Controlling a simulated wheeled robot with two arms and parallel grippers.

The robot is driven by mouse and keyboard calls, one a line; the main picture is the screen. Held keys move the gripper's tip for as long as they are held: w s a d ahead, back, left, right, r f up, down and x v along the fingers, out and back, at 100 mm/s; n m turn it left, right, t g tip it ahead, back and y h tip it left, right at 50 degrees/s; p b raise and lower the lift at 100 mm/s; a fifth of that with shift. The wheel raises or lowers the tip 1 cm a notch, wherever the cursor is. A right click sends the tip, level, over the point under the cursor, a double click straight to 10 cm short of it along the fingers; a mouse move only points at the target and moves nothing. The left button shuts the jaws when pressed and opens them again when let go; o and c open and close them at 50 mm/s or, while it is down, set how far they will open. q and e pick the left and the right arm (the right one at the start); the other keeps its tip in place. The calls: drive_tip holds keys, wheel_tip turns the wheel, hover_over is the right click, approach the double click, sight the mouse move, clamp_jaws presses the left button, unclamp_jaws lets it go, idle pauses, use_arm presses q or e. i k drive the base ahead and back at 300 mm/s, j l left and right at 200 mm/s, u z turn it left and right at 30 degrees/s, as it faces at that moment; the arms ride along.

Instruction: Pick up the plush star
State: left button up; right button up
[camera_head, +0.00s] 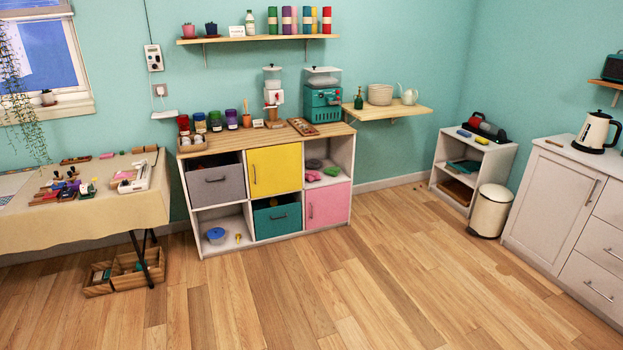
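I cannot make out a plush star for certain. A small yellow item (238,238) lies in the lower left cubby of the cube shelf (199,190), beside a blue bowl-like thing (216,235); it is too small to tell its shape. Soft-looking grey, pink and green items (331,171) lie in the open upper right cubby, also too small to identify. The insides of the grey bin (216,184) and the teal bin (277,219) are hidden. Neither of my grippers is in view.
A cloth-covered table (100,218) with small items stands at the left, wooden crates (125,271) beneath it. A small white shelf (480,164), a bin (490,211) and a white cabinet (556,191) stand at the right. The wooden floor (330,290) in front is clear.

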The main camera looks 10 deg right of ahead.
sight(317, 177)
drive_tip(key=i+l, duration=0.2)
drive_tip(key=i, duration=0.4)
drive_tip(key=i+l, duration=0.2)
drive_tip(key=i, duration=0.4)
drive_tip(key=i+l, duration=0.2)
drive_tip(key=i, duration=0.45)
drive_tip(key=i+l+z, duration=0.1)
drive_tip(key=i+l, duration=0.15)
drive_tip(key=i, duration=0.35)
drive_tip(key=i+l, duration=0.15)
drive_tip(key=i, duration=0.45)
drive_tip(key=i+l, duration=0.15)
drive_tip(key=i, duration=0.45)
